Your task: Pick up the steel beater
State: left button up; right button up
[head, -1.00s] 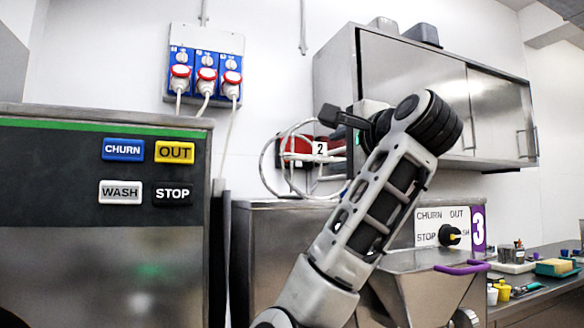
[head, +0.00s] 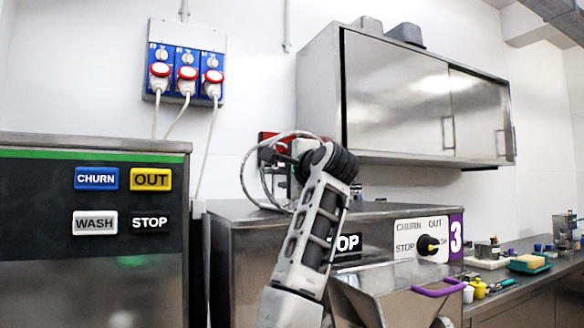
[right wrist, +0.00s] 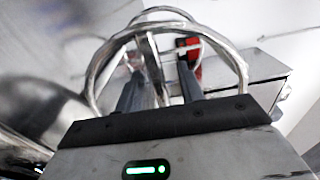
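The steel beater shows in the head view (head: 243,176) as thin shiny loops above the middle machine's top, left of my right wrist. It fills the upper part of the right wrist view (right wrist: 93,72), with large curved loops and a bar in the middle. My right gripper (right wrist: 160,72) points at it with its two grey fingers apart. The beater's middle bar shows between the fingers, with no clear grip on it. The beater's lower part is hidden behind the gripper body. In the head view the right fingers are mostly hidden behind the wrist. My left gripper is not in view.
A steel wall cabinet (head: 400,95) hangs to the right. The middle machine (head: 250,240) has a hopper (head: 385,292) in front. A counter with small items (head: 530,285) is at the right.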

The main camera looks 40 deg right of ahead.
jog(key=shift+w+d, duration=0.3)
jog(key=shift+w, duration=0.35)
grip_shut()
notch_tip(320, 180, up, 10)
jog(key=shift+r, duration=0.1)
